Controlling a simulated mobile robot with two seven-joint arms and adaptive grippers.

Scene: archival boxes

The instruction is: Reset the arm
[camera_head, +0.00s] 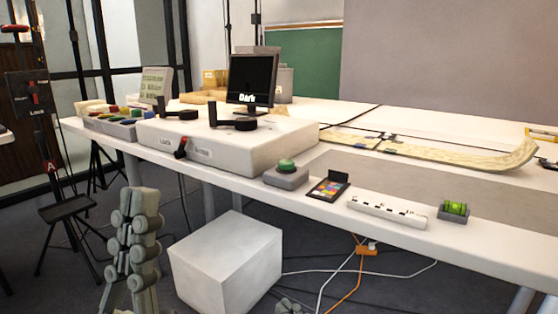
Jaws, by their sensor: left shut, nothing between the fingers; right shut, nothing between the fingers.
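My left gripper (139,196) stands upright at the lower left, in front of the table and apart from it. Its fingers are together and hold nothing. My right gripper (288,304) shows only its tip at the bottom edge, right of the left one. It is shut and empty as far as it shows; the rest is cut off by the frame.
A long white table (335,208) crosses the view. It holds a white box (270,150), a small monitor (252,78), a green button (286,166), a colour card (328,190) and a curled strip (450,158). A white cube (225,262) and cables lie below.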

